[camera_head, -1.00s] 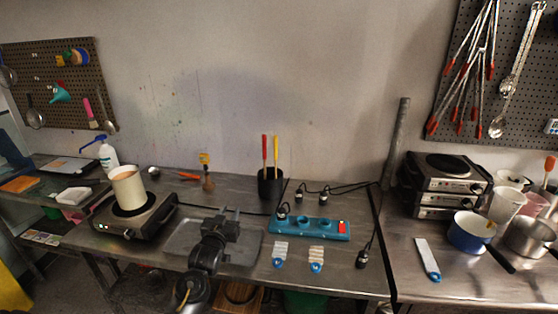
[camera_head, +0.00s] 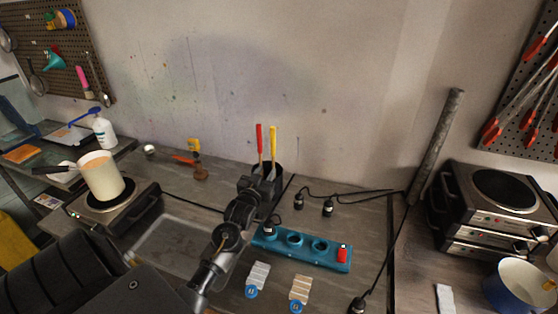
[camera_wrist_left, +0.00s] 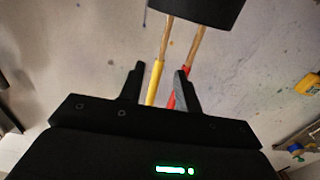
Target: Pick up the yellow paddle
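The yellow paddle (camera_head: 273,142) stands upright beside the red paddle (camera_head: 259,138) in a black holder (camera_head: 277,180) at the back of the bench. My left gripper (camera_head: 262,182) is at the holder and covers part of its front. In the left wrist view, which is upside down, the gripper (camera_wrist_left: 160,78) is open. The yellow handle (camera_wrist_left: 154,84) shows between its two fingers, nearer the left one. The red handle (camera_wrist_left: 172,101) is partly hidden by the right finger. The holder (camera_wrist_left: 205,9) is at the top. My right gripper is not in view.
A blue block with round holes (camera_head: 296,245) lies right of my arm, with black cables (camera_head: 345,193) behind it. A hot plate (camera_head: 118,215) with a cream pot (camera_head: 101,178) stands at left. Stacked burners (camera_head: 490,225) stand at right.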

